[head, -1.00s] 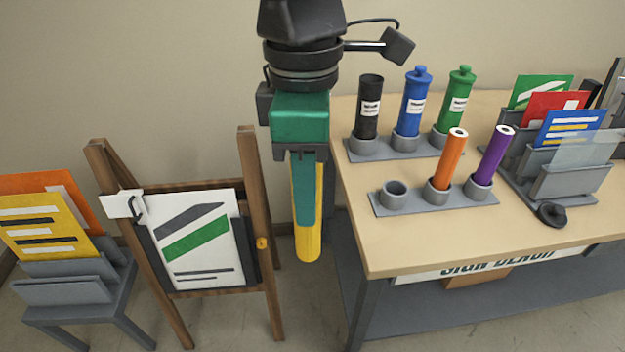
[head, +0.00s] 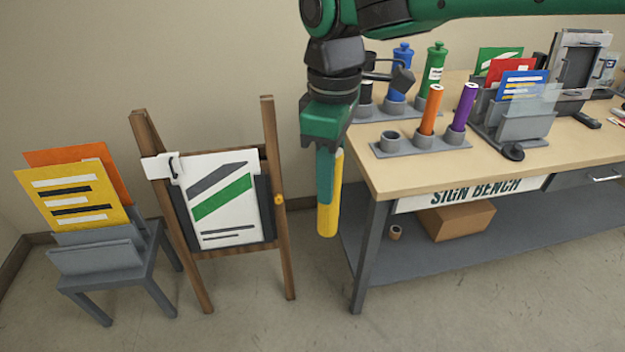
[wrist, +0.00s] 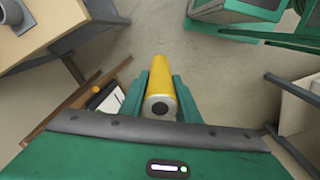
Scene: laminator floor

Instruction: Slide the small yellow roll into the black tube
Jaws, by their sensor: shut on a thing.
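My gripper (head: 327,192) points down in front of the wall, left of the bench. It is shut on the small yellow roll (head: 328,222), which hangs roughly upright and clear of the floor. In the wrist view the roll (wrist: 160,82) lies between the two green fingers (wrist: 160,100), with its dark-centred end towards the camera. The black tube (head: 366,92) stands in the back rack on the bench, to the right of my gripper and higher in the head view.
A blue tube (head: 401,72) and green tube (head: 433,70) stand beside the black one. The front rack has an empty cup (head: 390,138), an orange roll (head: 431,110) and a purple roll (head: 464,107). An easel (head: 285,220) stands left of the bench (head: 385,180).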

